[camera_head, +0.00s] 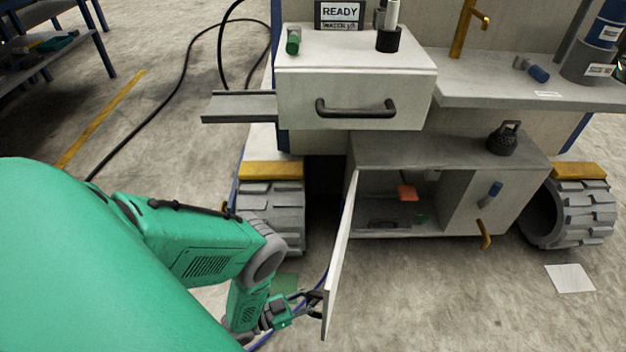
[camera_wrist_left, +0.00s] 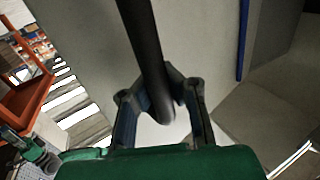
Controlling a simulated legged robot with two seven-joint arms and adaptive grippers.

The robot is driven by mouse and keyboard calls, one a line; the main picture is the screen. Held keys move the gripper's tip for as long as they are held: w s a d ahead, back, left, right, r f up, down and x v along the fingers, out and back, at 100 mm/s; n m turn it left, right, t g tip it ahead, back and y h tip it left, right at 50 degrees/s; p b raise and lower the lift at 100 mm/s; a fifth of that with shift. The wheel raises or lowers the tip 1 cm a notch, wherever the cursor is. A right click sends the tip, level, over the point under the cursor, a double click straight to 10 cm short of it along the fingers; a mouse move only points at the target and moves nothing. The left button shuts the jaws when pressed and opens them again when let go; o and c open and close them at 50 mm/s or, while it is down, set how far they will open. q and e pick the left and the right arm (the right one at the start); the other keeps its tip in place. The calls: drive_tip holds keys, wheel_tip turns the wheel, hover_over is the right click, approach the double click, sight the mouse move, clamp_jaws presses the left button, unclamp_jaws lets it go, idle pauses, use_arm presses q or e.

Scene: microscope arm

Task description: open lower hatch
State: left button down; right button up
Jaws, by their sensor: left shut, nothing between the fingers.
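The lower hatch door (camera_head: 340,260) stands swung wide open on the left side of the lower compartment (camera_head: 385,190), nearly edge-on in the head view. My left gripper (camera_head: 318,300) is at the door's outer face near its free end, shut with nothing gripped. In the left wrist view, a dark handle bar (camera_wrist_left: 146,50) runs down across the gripper fingers (camera_wrist_left: 165,80) in front of a pale panel. I cannot tell whether the fingers touch the bar.
Inside the compartment lies an orange item (camera_head: 407,193). Above it is a closed drawer (camera_head: 300,100) with a dark handle (camera_head: 356,109). A black kettlebell-like object (camera_head: 504,138) sits on the compartment's top. Tracked wheels (camera_head: 272,215) flank the unit.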

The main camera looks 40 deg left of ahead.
use_arm(q)
drive_tip(key=c, duration=2.3)
unclamp_jaws()
drive_tip(key=shift+s+d+f, duration=0.15)
drive_tip(key=shift+s+d, duration=0.3)
drive_tip(key=shift+s, duration=0.25)
drive_tip(key=o, duration=0.7)
drive_tip(key=shift+o, duration=0.6)
drive_tip(key=shift+a, duration=0.2)
drive_tip(key=shift+w, duration=0.1)
drive_tip(key=shift+a, duration=0.1)
drive_tip(key=shift+s+a, duration=0.15)
drive_tip(key=shift+s, duration=0.1)
drive_tip(key=v, duration=1.1)
drive_tip(key=shift+s, duration=0.3)
